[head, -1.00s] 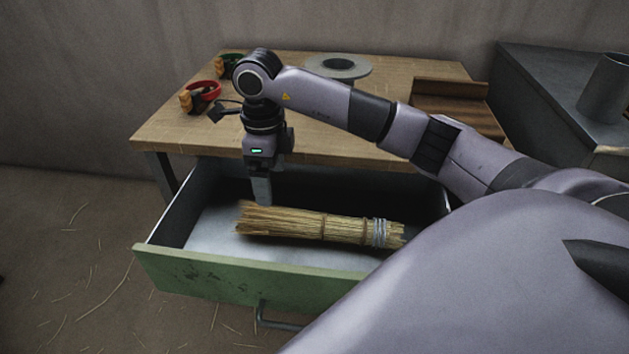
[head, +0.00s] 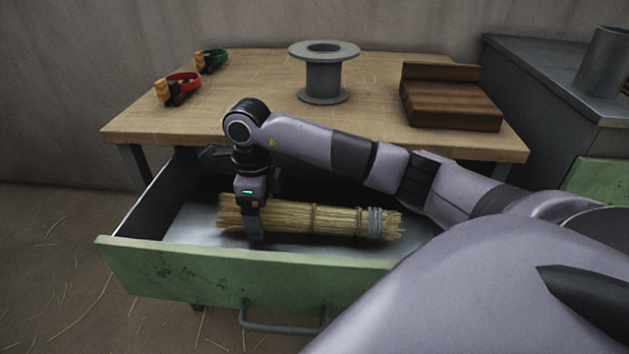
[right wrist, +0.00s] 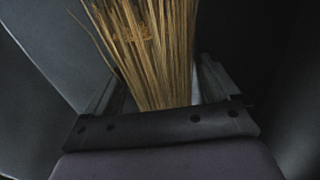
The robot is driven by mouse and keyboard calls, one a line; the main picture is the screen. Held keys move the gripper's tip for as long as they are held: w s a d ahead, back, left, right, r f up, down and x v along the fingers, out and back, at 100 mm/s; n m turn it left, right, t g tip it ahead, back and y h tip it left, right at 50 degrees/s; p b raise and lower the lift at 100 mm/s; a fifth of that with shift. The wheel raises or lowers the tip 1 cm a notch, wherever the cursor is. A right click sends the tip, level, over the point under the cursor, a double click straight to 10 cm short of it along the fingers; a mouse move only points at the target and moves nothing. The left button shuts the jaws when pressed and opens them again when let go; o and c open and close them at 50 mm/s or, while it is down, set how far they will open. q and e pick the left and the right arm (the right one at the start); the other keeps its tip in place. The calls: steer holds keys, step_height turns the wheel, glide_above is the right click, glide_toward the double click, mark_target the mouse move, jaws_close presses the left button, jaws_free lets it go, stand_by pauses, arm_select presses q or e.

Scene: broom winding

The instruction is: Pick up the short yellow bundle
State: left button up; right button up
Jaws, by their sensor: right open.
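The short yellow bundle (head: 335,219) of straw lies in the open drawer (head: 240,281), lengthwise from left to right, with grey wire wound near its right end. My right gripper (head: 254,228) points down at the bundle's left part, with one finger in front of the straw. In the right wrist view the bundle (right wrist: 150,50) runs between the two fingers, which are apart. The far finger is hidden behind the straw in the head view. I cannot tell whether the fingers touch it. My left gripper is not in view.
The green drawer front has a handle (head: 283,322). A grey cabinet (head: 545,90) stands at right.

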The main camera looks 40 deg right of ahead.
steer(key=c, duration=1.1)
